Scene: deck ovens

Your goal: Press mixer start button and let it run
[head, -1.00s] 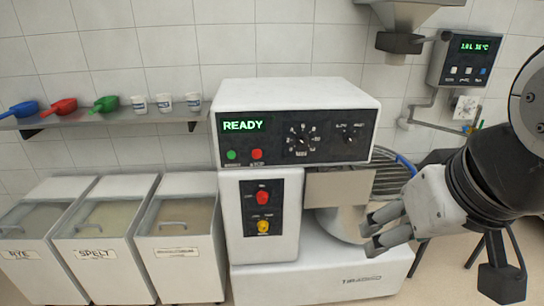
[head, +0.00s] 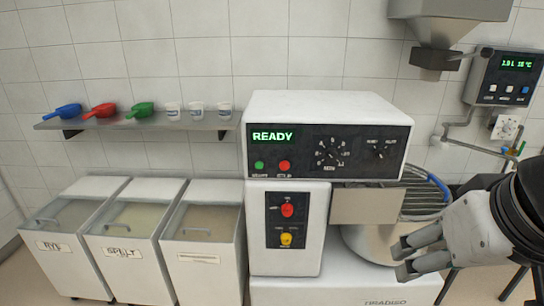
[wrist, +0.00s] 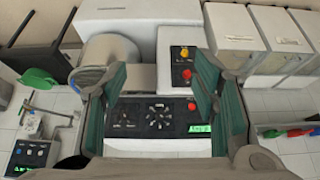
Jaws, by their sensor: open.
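The white mixer (head: 328,103) stands in the middle of the head view. The small labels are too blurred to read surely. My gripper (head: 402,259) is open and empty, in front of the bowl at lower right, apart from the buttons. In the wrist view, upside down, the panel (wrist: 130,126) shows between and below my open fingers (wrist: 160,68). The green button cannot be made out there.
Lower on the mixer are a red knob (head: 287,210) and a yellow knob (head: 286,239). Flour bins (head: 206,282) stand at left under a shelf (head: 140,124) with scoops and cups. A hopper (head: 445,25) and a water meter (head: 508,80) are at upper right.

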